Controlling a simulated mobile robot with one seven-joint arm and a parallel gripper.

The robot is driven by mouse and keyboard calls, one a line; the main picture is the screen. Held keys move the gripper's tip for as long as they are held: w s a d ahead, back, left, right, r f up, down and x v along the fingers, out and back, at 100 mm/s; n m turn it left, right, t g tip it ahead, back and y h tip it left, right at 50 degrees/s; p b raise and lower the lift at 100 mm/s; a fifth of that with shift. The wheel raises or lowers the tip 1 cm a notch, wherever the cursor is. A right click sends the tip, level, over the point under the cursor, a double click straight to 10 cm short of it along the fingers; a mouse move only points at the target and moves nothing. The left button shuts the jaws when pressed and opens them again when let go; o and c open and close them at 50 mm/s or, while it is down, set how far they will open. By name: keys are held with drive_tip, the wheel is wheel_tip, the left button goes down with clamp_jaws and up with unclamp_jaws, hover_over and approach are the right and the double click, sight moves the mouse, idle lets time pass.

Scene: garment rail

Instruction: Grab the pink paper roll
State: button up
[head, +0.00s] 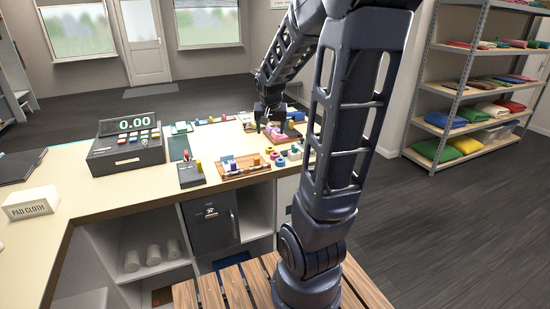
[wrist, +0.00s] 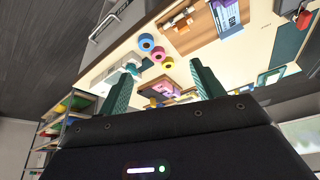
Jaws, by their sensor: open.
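My gripper (head: 268,126) is over the far right part of the counter, with its fingers pointing down. In the wrist view its two green fingers (wrist: 163,66) are apart, with nothing held between them. A pink item (head: 278,134) lies on a tray just below the gripper; pink pieces also show between the fingers in the wrist view (wrist: 166,88). I cannot tell for sure which pink thing is the paper roll.
The counter (head: 100,190) also bears a cash register (head: 127,142), a card reader (head: 191,173) and a wooden tray (head: 244,172) with small items. A sign (head: 30,204) stands at the left. Shelves with folded cloth (head: 460,115) stand at the right. Small goods crowd the counter near the gripper.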

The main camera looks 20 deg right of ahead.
drive_tip(key=m+h, duration=0.1)
drive_tip(key=m, duration=0.1)
approach(275, 154)
drive_tip(key=shift+x, duration=4.4)
drive_tip(key=c, duration=1.1)
drive_tip(key=shift+r, duration=0.15)
